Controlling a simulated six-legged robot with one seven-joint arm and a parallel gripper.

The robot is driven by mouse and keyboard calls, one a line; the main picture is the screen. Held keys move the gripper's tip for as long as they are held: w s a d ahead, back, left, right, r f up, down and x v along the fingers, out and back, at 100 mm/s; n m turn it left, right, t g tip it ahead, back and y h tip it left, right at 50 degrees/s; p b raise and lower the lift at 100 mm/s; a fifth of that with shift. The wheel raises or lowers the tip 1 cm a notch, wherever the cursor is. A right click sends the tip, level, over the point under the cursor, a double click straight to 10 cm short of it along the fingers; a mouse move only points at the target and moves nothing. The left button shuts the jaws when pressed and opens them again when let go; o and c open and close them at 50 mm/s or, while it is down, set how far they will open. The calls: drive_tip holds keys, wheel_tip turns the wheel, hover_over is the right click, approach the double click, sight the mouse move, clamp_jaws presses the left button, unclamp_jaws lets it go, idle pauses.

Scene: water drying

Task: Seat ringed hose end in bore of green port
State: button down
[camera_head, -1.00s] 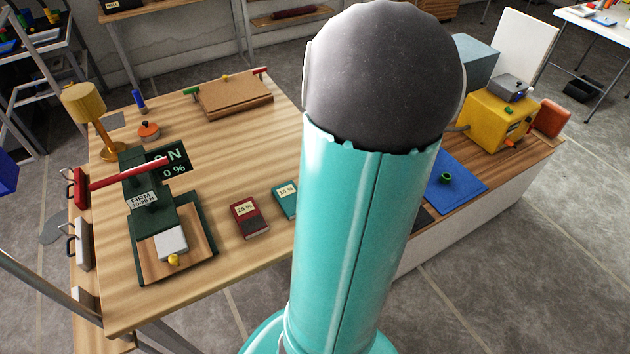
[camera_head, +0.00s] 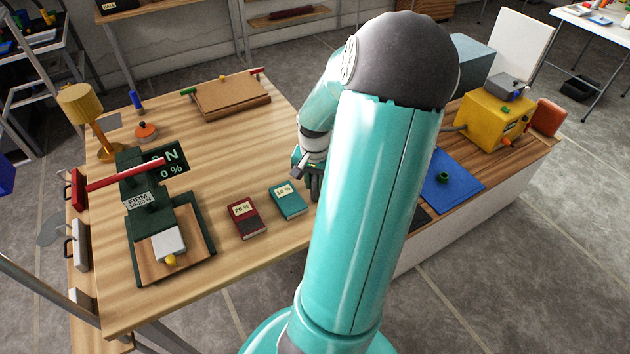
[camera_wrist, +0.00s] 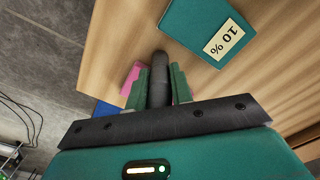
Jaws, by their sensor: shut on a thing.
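My gripper (camera_wrist: 158,88) is shut on a dark, rounded hose piece (camera_wrist: 160,66), which sticks out between its green fingers in the wrist view. No rings can be made out on it. In the head view my gripper (camera_head: 310,172) is partly hidden behind my arm, over the wooden table just right of the 10 % book. A small green ring-shaped piece (camera_head: 444,177) sits on a blue mat (camera_head: 462,190) at the right, apart from my gripper. It looks like the green port, but its bore is too small to make out.
A teal 10 % book (camera_head: 289,200) and a red 25 % book (camera_head: 247,221) lie left of my gripper. A dark green press (camera_head: 150,200) stands further left. A yellow box (camera_head: 490,122) stands behind the mat. A pink thing (camera_wrist: 131,82) shows beside my fingers.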

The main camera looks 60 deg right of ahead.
drive_tip(key=c, duration=1.2)
unclamp_jaws()
drive_tip(key=shift+c, duration=0.2)
wheel_tip(320, 180, up, 11)
drive_tip(key=shift+r, duration=0.2)
drive_tip(key=shift+o, duration=0.5)
drive_tip(key=shift+r, duration=0.35)
drive_tip(key=shift+w+f, duration=0.15)
drive_tip(key=shift+f, duration=0.4)
drive_tip(key=shift+f+y, duration=0.4)
drive_tip(key=shift+f, duration=0.1)
